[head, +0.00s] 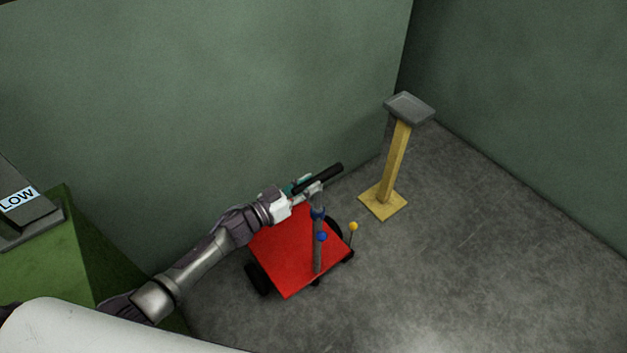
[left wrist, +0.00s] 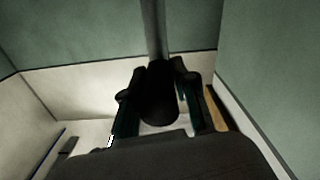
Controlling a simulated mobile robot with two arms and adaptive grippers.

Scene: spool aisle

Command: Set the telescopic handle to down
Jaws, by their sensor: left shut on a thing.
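The telescopic handle is a grey post (head: 317,258) with blue parts (head: 320,236), standing upright on a red cart (head: 290,260). A black grip bar (head: 328,174) tops it. My left gripper (head: 306,187) reaches in from the left and is shut on this handle at its top. In the left wrist view the dark grip (left wrist: 159,98) sits between the two fingers of the left gripper (left wrist: 158,92), with a grey bar (left wrist: 154,30) beyond. The exact finger contact is partly hidden in the head view. My right gripper is in neither view.
A yellow post with a grey top (head: 397,155) stands right of the cart. A small yellow knob (head: 353,226) rises by the cart's right edge. Green walls close the back and right. A green block (head: 50,250) with a "LOW" sign is at left. The floor at front right is clear.

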